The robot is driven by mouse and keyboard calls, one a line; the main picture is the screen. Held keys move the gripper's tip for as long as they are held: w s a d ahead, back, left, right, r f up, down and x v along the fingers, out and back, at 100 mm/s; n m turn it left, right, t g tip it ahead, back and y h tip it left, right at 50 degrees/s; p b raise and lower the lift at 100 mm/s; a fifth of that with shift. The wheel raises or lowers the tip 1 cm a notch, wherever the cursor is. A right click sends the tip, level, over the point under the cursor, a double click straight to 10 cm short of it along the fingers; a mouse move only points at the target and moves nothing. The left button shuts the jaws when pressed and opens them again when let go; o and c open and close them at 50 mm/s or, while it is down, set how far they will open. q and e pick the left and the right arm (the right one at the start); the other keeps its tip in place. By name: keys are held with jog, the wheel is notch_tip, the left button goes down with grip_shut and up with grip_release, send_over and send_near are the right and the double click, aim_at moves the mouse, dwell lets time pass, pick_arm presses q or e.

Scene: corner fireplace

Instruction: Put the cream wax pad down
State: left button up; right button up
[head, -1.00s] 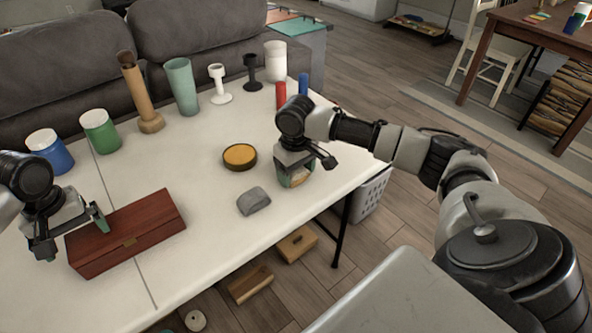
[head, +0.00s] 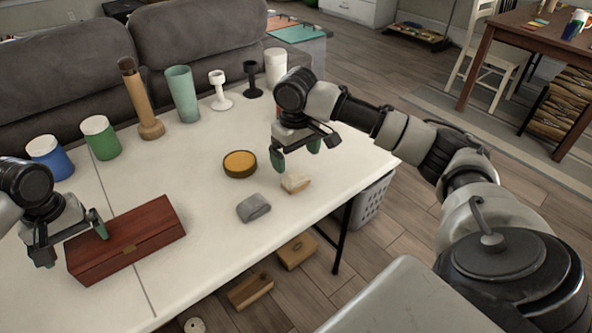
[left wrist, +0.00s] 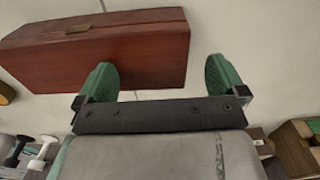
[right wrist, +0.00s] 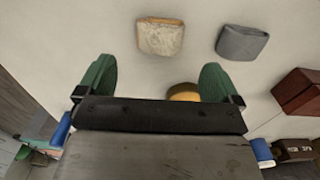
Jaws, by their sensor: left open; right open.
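The cream wax pad (head: 295,182) lies on the white table (head: 215,215) near its right edge. It also shows in the right wrist view (right wrist: 161,36), beyond my fingertips and touching neither. My right gripper (head: 297,157) is open and empty, above and behind the pad. My left gripper (head: 72,240) is open at the reddish-brown wooden box (head: 128,238). In the left wrist view its fingertips (left wrist: 162,78) overlap the front of the box (left wrist: 100,50); I cannot tell whether they touch it.
A grey pad (head: 253,207) lies left of the cream pad. A round tin with amber contents (head: 240,164) is behind it. Jars (head: 101,138), a brown bottle-like piece (head: 141,100), a green tumbler (head: 182,93) and small cups line the back. A basket (head: 371,200) stands below the right edge.

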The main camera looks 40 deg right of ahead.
aim_at(296, 176)
jog(key=shift+r, duration=2.2)
jog(key=shift+o, duration=0.5)
jog(key=shift+a+f, duration=0.15)
jog(key=f, duration=1.2)
jog(key=shift+d, duration=0.2)
jog(key=shift+c, duration=0.2)
jog(key=c, duration=1)
